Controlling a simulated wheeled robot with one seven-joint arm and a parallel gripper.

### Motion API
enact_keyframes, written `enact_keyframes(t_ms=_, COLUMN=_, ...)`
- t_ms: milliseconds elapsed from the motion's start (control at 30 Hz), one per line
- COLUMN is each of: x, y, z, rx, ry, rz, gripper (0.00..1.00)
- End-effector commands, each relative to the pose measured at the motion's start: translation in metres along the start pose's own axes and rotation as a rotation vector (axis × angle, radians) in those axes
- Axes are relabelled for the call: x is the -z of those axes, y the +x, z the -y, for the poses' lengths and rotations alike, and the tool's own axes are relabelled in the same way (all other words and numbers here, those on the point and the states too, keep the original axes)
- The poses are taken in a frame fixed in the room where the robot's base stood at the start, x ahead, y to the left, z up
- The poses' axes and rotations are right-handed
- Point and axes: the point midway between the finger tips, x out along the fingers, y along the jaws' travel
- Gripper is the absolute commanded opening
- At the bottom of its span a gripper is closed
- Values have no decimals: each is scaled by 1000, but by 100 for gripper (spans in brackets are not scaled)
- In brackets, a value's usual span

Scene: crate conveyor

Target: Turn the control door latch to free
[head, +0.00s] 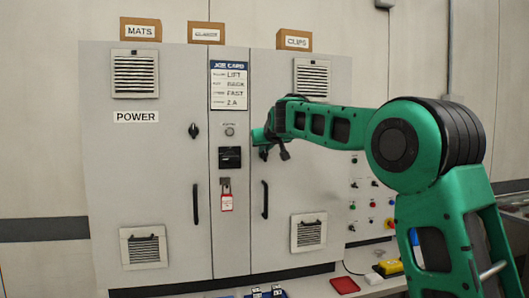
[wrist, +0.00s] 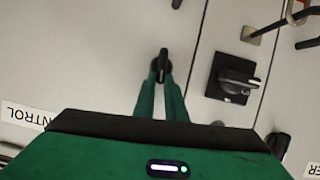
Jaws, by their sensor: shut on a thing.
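The control door latch (wrist: 162,66) is a small black turn knob on the pale cabinet door, seen in the wrist view. Its grip runs about up and down in that view, slightly off the line of the door seam. My gripper (wrist: 161,84) has its two green fingers closed on the latch, one on each side. In the head view my gripper (head: 262,138) is at the right-hand door, level with the other door's latch, and my wrist mostly hides the control latch. The upside-down CONTROL label (wrist: 22,115) shows partly in the wrist view.
The POWER door latch (head: 193,130) is on the left door. A black rotary switch (head: 230,158) and a padlock with a red tag (head: 226,200) are on the middle panel. The control door's black handle (head: 265,199) is below my gripper. Several boxes stand on top.

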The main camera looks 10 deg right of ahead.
Motion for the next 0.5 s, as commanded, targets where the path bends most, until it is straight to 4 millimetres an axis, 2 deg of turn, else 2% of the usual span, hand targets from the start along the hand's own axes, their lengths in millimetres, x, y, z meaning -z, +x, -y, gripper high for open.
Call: enact_keyframes(t_ms=500, x=-4, y=2, z=18, rx=-169, ry=-417, rz=0, gripper=0)
